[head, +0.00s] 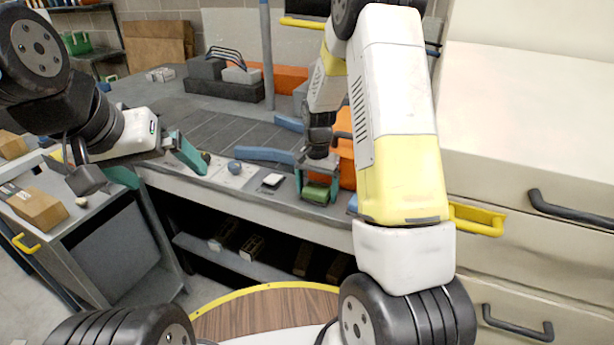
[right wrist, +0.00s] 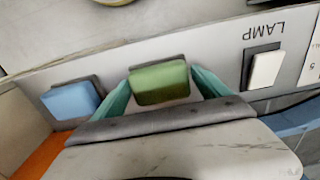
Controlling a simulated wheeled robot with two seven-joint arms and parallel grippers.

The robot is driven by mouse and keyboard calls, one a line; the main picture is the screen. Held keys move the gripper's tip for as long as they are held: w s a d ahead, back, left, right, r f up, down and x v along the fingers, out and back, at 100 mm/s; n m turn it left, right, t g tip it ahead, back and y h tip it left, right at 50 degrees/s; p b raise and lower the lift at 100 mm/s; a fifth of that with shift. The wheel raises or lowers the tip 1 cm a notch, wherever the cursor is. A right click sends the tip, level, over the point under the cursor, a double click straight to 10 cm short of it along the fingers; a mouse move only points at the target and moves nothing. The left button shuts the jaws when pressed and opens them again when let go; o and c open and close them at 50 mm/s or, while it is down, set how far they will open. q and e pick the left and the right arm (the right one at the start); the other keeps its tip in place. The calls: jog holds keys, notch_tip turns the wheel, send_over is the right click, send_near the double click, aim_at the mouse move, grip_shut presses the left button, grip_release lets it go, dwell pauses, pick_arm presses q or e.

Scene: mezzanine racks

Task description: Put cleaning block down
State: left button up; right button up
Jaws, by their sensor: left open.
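My left gripper (head: 168,172) is open and empty, over the bench's left end.
A blue block (right wrist: 71,100) sits left of the green one in the wrist view. A white LAMP switch (right wrist: 265,69) is to its right. Cream drawers (head: 530,225) stand at right; a grey cart (head: 105,225) stands at left.

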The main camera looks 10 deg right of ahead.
aim_at(317, 189)
jog(key=shift+o, duration=0.7)
notch_tip(317, 189, up, 12)
jog(key=s+r+n+t+y, duration=0.1)
jog(key=s+r+n+t, duration=0.2)
jog(key=s+r, duration=0.8)
jog(key=s+a+r+n+t, duration=0.1)
jog(key=s+r+n, duration=0.1)
jog(key=s, duration=0.4)
jog(key=s+a+r+n+t+y, duration=0.1)
jog(key=s+r+n+t, duration=0.1)
jog(key=s, duration=0.5)
jog(key=shift+s+r, duration=0.15)
jog(key=shift+r, duration=0.2)
pick_arm(q)
jog(key=shift+o, duration=0.2)
pick_arm(e)
jog(key=shift+a, duration=0.1)
